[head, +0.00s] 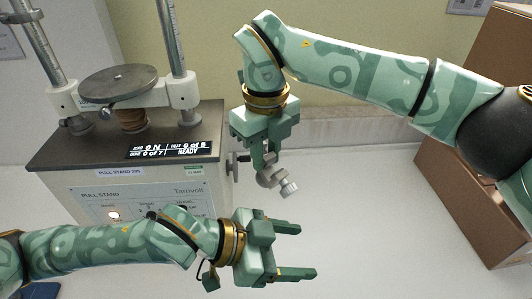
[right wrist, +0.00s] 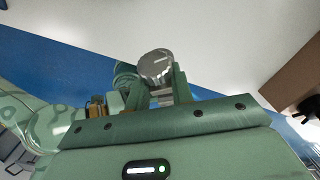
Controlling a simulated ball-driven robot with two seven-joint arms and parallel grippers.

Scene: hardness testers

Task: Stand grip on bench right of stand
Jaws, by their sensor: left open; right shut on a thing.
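The grip (head: 276,181), a small grey metal piece with a round knob, hangs in the right gripper (head: 264,160), which is shut on it. The grip is right of the pull stand (head: 120,165) and shows over the white bench (head: 370,215); I cannot tell its height above it. In the right wrist view the grip's round knob (right wrist: 155,66) shows between the fingers. My left gripper (head: 305,251) is open and empty, lower in the head view, in front of the grip. My left arm hides part of the stand's front.
The stand has two metal columns, a round plate (head: 118,81) and a display (head: 170,150). A brown box (head: 455,205) stands at the right. The bench between stand and box looks clear. A wall (head: 350,80) rises behind.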

